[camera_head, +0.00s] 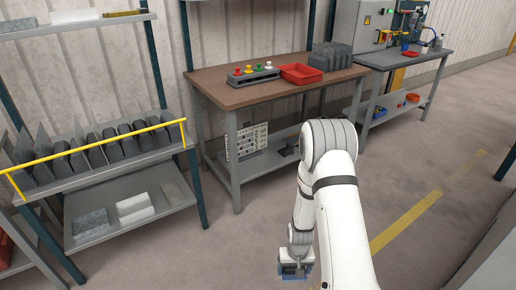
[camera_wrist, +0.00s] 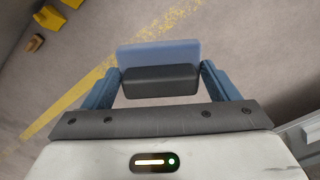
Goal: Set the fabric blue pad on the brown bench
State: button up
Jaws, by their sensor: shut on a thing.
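My gripper (camera_wrist: 160,85) is shut on a blue pad (camera_wrist: 158,52) with a dark grey part facing the wrist camera. The pad sits between the two blue fingers, above the floor. In the head view my gripper (camera_head: 295,268) hangs low at the bottom centre, and the pad is mostly hidden there by the arm and gripper. The brown bench (camera_head: 227,92) stands beyond my arm, with a brown top on grey legs. My gripper is in front of the bench and apart from it.
On the bench are a rack with coloured knobs (camera_head: 252,76), a red tray (camera_head: 301,74) and dark grey blocks (camera_head: 332,57). The front left of its top is clear. A shelf with dark parts (camera_head: 110,140) stands left. A grey bench (camera_head: 420,57) stands right.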

aim_at(246, 92)
jog(key=i, duration=2.3)
jog(key=u, duration=0.1)
